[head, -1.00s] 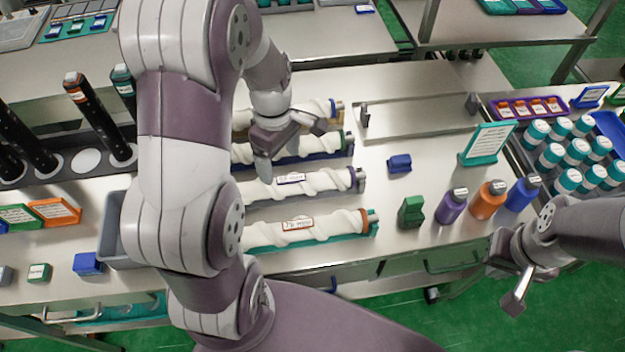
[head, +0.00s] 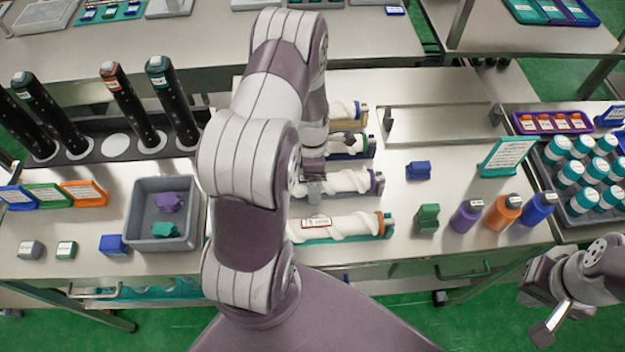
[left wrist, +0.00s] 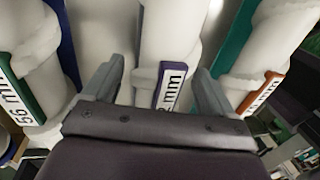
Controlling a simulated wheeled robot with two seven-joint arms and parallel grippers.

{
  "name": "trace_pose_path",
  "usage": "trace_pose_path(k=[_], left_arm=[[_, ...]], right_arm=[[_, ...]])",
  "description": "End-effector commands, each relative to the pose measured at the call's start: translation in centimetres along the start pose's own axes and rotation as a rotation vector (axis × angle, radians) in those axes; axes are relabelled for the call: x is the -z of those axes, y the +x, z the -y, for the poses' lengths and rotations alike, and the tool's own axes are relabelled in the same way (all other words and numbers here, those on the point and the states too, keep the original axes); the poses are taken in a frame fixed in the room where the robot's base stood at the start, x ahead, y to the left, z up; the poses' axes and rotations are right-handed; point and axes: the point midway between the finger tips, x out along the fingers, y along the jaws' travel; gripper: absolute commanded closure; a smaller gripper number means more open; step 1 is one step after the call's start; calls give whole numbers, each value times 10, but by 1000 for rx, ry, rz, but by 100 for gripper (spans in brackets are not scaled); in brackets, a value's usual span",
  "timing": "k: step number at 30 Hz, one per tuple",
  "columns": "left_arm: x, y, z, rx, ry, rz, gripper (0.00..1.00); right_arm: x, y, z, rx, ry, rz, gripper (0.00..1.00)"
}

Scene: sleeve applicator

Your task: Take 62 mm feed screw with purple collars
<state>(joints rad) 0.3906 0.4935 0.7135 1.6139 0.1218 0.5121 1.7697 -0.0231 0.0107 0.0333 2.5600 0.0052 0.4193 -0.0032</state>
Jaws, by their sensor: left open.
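The white feed screw with purple collars (head: 347,181) lies across its rack, second from the front in the head view. My arm hides its left part. In the left wrist view the same screw (left wrist: 172,35) runs down the middle, with a purple-edged label whose end reads "mm". My left gripper (left wrist: 158,85) is open, one finger on each side of this screw; whether they touch it cannot be told. In the head view the left gripper (head: 315,188) is over the screw, partly hidden by my arm. My right gripper (head: 548,308) hangs empty at the lower right.
A screw with orange collars (head: 340,228) lies in front, one with green collars (head: 350,143) behind; both flank the fingers closely. A grey bin (head: 140,215) with purple and teal pieces stands left. A blue block (head: 418,170), green block (head: 427,218) and bottles (head: 466,215) stand right.

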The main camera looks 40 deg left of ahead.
Motion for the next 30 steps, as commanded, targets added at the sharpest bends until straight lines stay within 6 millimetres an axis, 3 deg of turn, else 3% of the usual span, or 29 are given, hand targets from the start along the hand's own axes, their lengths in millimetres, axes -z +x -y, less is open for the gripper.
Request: trace_pose_path(k=[5,8,13,14,23,30], left_arm=[[0,1,0,-1,1,0,14],[0,1,0,-1,1,0,40],[0,1,0,-1,1,0,95],[0,0,0,-2,1,0,100],[0,-4,0,-3,1,1,100],[-1,-33,5,-6,3,2,100]], right_arm=[[0,0,0,0,0,0,100],[0,0,0,0,0,0,100],[0,0,0,0,0,0,100],[0,0,0,0,0,0,100],[0,2,0,0,0,0,100],[-1,9,0,0,0,0,100]])
